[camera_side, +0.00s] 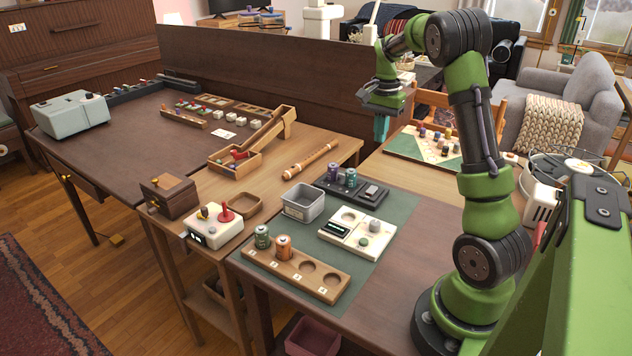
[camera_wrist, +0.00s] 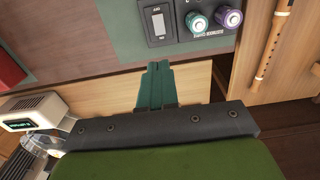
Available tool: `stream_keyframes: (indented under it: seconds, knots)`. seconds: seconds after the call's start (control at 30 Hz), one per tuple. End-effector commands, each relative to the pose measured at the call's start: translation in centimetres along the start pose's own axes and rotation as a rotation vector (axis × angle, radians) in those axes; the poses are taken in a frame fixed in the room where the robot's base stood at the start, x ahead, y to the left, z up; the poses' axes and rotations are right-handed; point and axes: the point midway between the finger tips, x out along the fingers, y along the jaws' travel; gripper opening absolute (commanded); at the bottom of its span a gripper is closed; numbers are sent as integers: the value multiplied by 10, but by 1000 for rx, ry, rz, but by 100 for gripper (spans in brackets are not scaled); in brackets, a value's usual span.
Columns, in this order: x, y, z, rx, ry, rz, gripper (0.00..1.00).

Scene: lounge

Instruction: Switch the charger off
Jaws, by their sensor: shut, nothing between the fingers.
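The charger (camera_side: 362,196) is a dark flat box at the back of the green mat in the side view. A greenish-grey battery (camera_side: 333,173) and a purple-topped battery (camera_side: 351,177) stand in it, with a switch (camera_side: 372,191) at its right end. In the wrist view the charger (camera_wrist: 182,38) is at the top, cut by the frame edge.
A grey bin (camera_side: 303,203), a cream tester (camera_side: 357,234) and a wooden rack (camera_side: 320,281) with a green and an orange battery stand near the charger. A wooden flute (camera_side: 311,160) lies behind. A board with small pegs (camera_side: 408,148) is at the back right.

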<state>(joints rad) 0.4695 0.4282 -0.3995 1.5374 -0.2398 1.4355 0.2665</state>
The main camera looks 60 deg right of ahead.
Motion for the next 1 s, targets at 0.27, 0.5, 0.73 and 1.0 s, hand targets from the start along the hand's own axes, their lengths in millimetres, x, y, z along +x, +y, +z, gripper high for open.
stream_keyframes:
  seconds: [0.27,0.5,0.73,1.0]
  knots:
    - [3,0,1,-3,-1,-1,0]
    - [37,0,1,-3,-4,4,0]
    - [88,0,1,-4,-3,3,0]
    - [129,0,1,-3,-1,0,0]
